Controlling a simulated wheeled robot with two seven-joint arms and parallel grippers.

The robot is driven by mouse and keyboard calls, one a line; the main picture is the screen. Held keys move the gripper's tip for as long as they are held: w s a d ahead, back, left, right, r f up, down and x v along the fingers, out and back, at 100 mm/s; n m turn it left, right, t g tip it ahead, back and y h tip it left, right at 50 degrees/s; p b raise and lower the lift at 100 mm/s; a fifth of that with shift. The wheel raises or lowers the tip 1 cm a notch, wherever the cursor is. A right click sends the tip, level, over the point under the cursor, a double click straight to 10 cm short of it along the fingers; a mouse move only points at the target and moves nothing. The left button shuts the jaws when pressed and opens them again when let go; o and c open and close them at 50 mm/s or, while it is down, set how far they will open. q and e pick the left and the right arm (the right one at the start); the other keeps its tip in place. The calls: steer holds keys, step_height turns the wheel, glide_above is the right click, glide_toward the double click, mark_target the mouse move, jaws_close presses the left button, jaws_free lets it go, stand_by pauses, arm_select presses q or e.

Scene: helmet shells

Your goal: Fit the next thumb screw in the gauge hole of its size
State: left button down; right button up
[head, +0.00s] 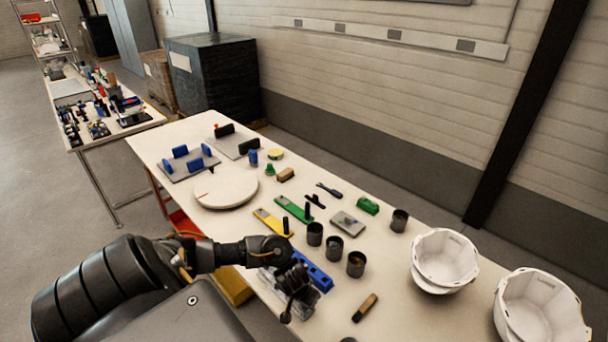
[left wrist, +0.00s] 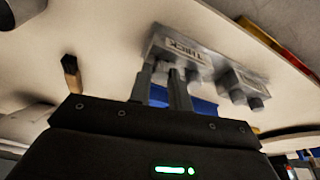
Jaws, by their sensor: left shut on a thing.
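My left gripper (head: 292,284) reaches down over the near table edge, above a grey block beside a blue bar (head: 318,276). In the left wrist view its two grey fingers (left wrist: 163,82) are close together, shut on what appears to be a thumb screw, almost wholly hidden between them. Beyond the fingertips is a grey block (left wrist: 205,58) with a white printed label. Two grey knobs (left wrist: 246,92) stand at its right part. Blurring and the fingers hide the gauge holes, so I cannot tell whether the held screw touches the block. My right gripper is not in view.
Several dark cups (head: 356,264) stand just right of the blue bar. A brown-handled tool (head: 365,307) lies near the front edge. White helmet shells (head: 444,258) stand at the right. Yellow (head: 270,223) and green (head: 292,208) strips and a round white disc (head: 226,190) lie beyond.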

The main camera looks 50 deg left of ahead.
arm_select(q)
steer(key=shift+f, duration=0.25)
stand_by(0.3)
steer(key=c, duration=1.2)
jaws_free()
steer(key=p+v, duration=0.1)
steer(key=v, duration=1)
steer(key=shift+p, duration=0.3)
steer(key=shift+a, duration=0.1)
